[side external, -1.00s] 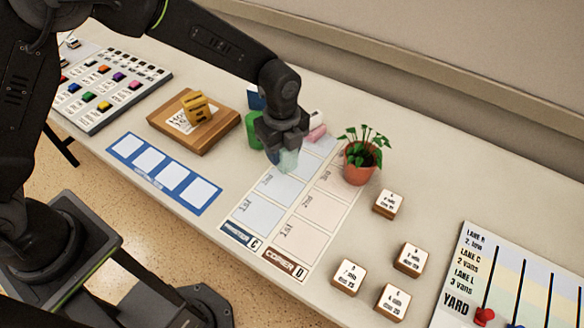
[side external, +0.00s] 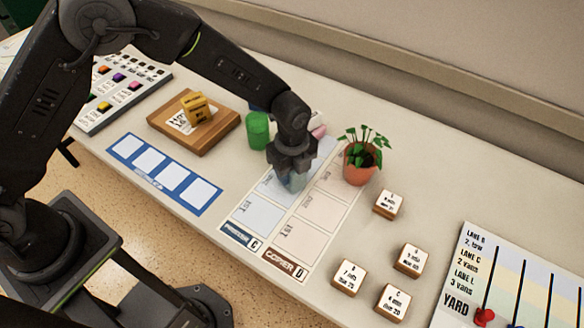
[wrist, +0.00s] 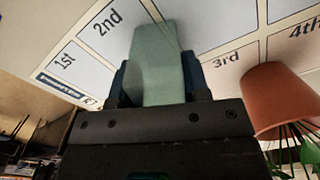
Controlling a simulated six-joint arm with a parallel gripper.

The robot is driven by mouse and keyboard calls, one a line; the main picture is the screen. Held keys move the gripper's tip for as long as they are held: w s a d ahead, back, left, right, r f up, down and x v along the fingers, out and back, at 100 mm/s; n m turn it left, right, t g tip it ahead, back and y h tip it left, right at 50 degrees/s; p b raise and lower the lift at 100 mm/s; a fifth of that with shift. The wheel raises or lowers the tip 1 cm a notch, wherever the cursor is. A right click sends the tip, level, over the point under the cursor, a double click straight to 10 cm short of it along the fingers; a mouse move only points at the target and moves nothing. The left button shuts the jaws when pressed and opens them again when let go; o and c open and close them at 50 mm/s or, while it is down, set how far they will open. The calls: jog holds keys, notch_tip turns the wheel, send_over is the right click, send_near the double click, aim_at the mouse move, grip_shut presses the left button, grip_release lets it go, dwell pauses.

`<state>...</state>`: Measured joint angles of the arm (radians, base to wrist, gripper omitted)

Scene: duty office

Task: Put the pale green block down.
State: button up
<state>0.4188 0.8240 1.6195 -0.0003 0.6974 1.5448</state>
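My gripper (side external: 291,182) is over the left column of the chart, the blue-labelled C column. It is shut on the pale green block (wrist: 157,65), with a dark finger on each side of it in the wrist view. In the side view the fingers hide most of the block. The block is low over the chart (side external: 258,216), above the "1st" cell and around the second cell. I cannot tell whether its lower end touches the chart.
A potted plant (side external: 362,162) stands close on the right of the chart. A green cylinder (side external: 257,132) stands behind left of my gripper. A wooden board (side external: 212,142) with a yellow block (side external: 195,107) and a blue strip (side external: 165,175) lie left. Several white-topped blocks (side external: 388,204) sit right.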

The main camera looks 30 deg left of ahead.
jog(key=o, duration=0.5)
jog(key=shift+c, duration=0.2)
